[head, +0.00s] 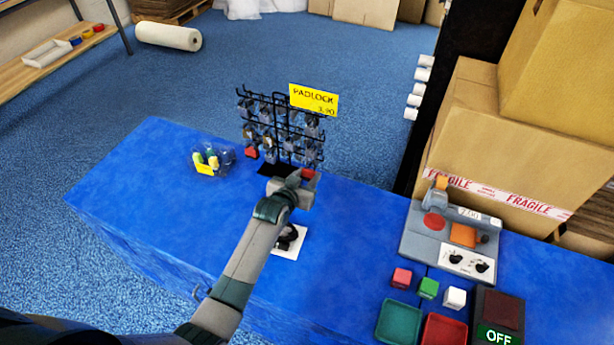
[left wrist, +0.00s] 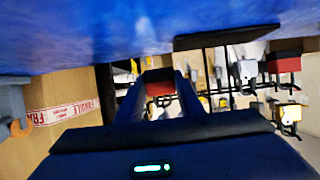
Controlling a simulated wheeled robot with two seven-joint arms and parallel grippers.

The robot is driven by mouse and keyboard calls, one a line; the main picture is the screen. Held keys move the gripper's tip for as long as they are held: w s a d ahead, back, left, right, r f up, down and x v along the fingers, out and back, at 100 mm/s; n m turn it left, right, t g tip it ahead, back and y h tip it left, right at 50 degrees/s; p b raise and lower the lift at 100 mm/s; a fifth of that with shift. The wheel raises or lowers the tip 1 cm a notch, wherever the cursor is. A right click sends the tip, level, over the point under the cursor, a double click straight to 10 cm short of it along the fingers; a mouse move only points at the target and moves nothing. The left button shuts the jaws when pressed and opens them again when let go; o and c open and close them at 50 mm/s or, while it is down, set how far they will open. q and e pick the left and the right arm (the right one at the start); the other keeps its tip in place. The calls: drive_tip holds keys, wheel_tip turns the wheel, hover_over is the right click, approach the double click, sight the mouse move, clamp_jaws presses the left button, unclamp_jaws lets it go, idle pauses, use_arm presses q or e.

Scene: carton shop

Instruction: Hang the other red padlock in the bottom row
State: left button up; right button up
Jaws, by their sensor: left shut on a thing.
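The wire display rack (head: 268,127) stands on the blue table with several grey padlocks on its hooks. One red padlock (head: 251,153) hangs low at the rack's left side; a red one also shows at the right in the left wrist view (left wrist: 284,63). My left gripper (head: 305,179) is in front of the rack's lower right part, shut on the other red padlock (head: 308,173). That padlock shows between the fingers in the left wrist view (left wrist: 159,89). Whether its shackle touches a hook is hidden. My right gripper is not in view.
A yellow price sign (head: 313,99) tops the rack. A clear bowl with coloured items (head: 227,154) stands left of it. A white card with a black item (head: 289,242) lies beside my forearm. A grey machine (head: 452,237) and coloured blocks stand right. The table's left part is clear.

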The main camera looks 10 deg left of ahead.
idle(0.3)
use_arm(q)
drive_tip(key=o, duration=1)
drive_tip(key=shift+o, duration=0.2)
drive_tip(key=shift+s, duration=0.2)
drive_tip(key=b+v, duration=0.2)
drive_tip(key=v, duration=1.5)
drive_tip(key=shift+r, duration=0.15)
